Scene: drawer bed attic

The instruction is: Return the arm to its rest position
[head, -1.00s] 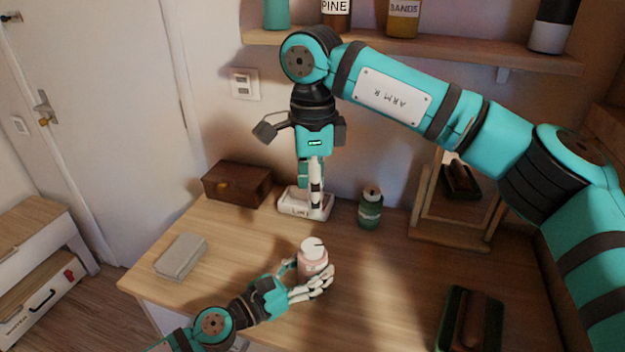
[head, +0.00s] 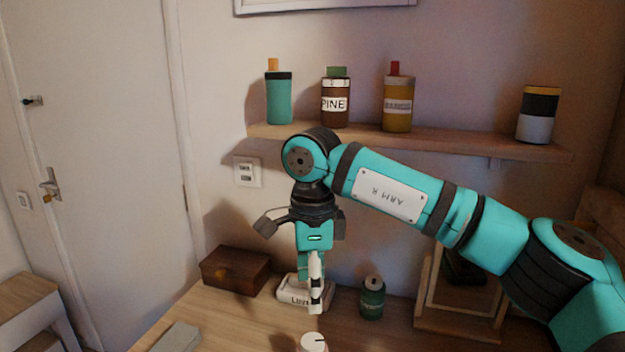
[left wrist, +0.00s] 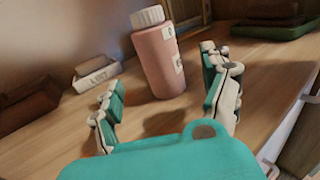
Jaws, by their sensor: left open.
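My left gripper (left wrist: 165,85) is open in the left wrist view, its two fingers spread apart. A pink bottle (left wrist: 160,62) with a white cap stands upright on the desk just beyond and between those fingers, with no clear contact. In the head view only the bottle's white cap (head: 313,343) shows at the bottom edge, and my left arm is out of view. My right gripper (head: 316,290) hangs pointing down by a white labelled tray (head: 290,296). Its fingers are seen edge-on, so their opening is unclear.
A wooden box (head: 235,270), a green jar (head: 372,298) and a mirror frame (head: 458,325) stand along the back of the desk (head: 240,325). A grey block (head: 178,338) lies at front left. The wall shelf (head: 450,146) holds several bottles and jars.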

